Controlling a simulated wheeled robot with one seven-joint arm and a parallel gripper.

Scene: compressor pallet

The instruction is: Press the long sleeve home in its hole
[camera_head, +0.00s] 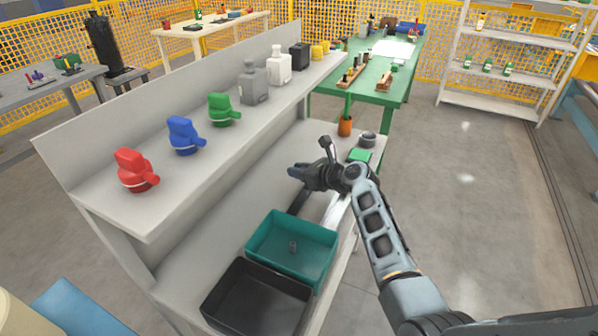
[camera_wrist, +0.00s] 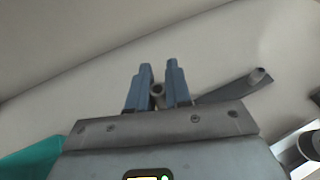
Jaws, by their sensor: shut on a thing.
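My gripper (camera_wrist: 158,78) points at the workbench's lower top, with its two blue-grey fingers on either side of a small grey hollow sleeve (camera_wrist: 157,90). The sleeve's round open end shows between the fingers; how far down it reaches is hidden. In the head view my gripper (camera_head: 296,172) is over the bench's lower top, and the sleeve cannot be made out there. I cannot make out the hole.
The raised shelf (camera_head: 130,212) carries coloured items.

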